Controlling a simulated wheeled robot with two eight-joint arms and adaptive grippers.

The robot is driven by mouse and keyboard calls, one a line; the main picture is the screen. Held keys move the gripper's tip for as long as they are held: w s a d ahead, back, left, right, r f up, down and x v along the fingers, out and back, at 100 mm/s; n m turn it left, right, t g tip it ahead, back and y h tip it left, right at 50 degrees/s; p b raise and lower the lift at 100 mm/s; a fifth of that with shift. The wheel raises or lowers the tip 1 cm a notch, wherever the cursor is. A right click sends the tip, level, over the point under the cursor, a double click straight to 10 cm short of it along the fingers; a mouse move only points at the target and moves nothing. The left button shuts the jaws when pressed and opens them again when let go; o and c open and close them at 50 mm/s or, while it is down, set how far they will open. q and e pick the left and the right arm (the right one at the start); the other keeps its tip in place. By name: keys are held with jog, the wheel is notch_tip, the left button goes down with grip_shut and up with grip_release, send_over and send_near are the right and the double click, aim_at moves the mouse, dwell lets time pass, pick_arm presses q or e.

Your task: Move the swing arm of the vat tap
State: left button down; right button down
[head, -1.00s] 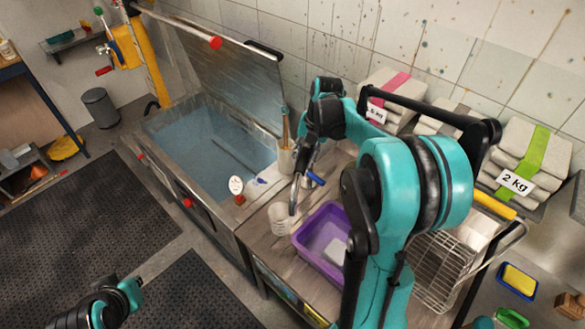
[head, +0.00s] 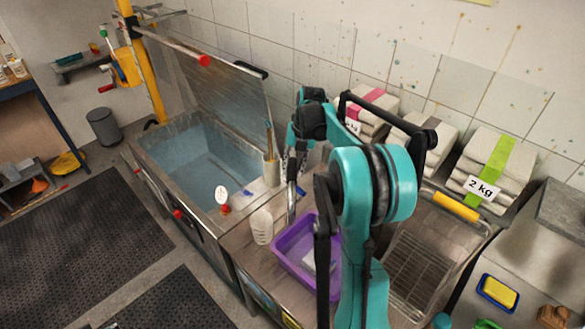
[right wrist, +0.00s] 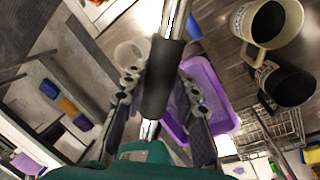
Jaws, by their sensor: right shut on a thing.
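The tap's swing arm is a chrome pipe with a black sleeve (right wrist: 163,78), seen close up in the right wrist view. My right gripper (right wrist: 160,95) has its fingers on both sides of the sleeve and is shut on it. In the head view the pipe (head: 291,202) points down between a white cup (head: 262,227) and a purple tub (head: 293,246). My right gripper (head: 297,160) is at its upper part, partly hidden by my arm. The vat (head: 205,150) of bluish liquid stands to the left with its lid raised. My left gripper is out of view.
Two mugs (right wrist: 265,22) stand near the tub in the right wrist view. A wire basket (head: 425,262) is right of the tub. A pot with brushes (head: 270,172) and a round white sign (head: 221,195) stand by the vat's edge. Weighted sacks (head: 490,165) lie along the wall.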

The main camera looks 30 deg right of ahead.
jog(key=c, duration=1.2)
grip_release()
notch_tip(320, 180, up, 10)
jog(key=shift+r, duration=0.1)
